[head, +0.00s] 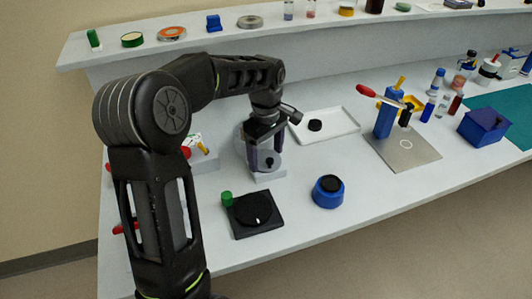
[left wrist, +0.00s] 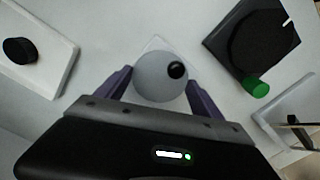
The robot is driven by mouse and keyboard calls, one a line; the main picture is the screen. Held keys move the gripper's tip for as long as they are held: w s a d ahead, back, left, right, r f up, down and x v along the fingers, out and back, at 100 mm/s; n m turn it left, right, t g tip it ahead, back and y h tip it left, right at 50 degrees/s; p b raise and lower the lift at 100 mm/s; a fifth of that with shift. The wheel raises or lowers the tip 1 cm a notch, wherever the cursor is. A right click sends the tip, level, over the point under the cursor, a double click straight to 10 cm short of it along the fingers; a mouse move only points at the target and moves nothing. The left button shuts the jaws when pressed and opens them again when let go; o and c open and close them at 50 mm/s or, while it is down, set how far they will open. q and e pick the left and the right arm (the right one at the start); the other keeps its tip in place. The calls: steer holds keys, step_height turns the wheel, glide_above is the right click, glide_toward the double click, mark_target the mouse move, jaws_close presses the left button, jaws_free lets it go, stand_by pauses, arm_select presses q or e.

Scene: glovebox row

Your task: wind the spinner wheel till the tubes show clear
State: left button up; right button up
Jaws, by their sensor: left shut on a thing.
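A pale grey round piece with an off-centre black knob (left wrist: 160,88) stands on a small white base (head: 268,176); I cannot tell whether it is a wheel or a cover. My left gripper (head: 264,152) points down over it, with its purple fingers closed on its two sides. A flat black disc (head: 257,210) with a white mark and a green knob (head: 227,198) lies on a black square plate in front, apart from the gripper; it also shows in the left wrist view (left wrist: 262,40). No tubes can be made out in either piece. My right gripper is out of view.
A white tray (head: 343,132) with a black knob-like piece lies behind right. A blue round pot (head: 328,192) stands to the right of the black plate. A grey plate (head: 418,154) with a blue stand, bottles and a blue box (head: 484,128) are farther right.

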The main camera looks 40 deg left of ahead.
arm_select(q)
steer(key=m+p, duration=0.1)
steer(key=m, duration=1.2)
steer(key=shift+m+p, duration=0.3)
stand_by(0.4)
steer(key=o, duration=1.4)
steer(key=shift+c, duration=0.2)
steer(key=shift+r, duration=3.9)
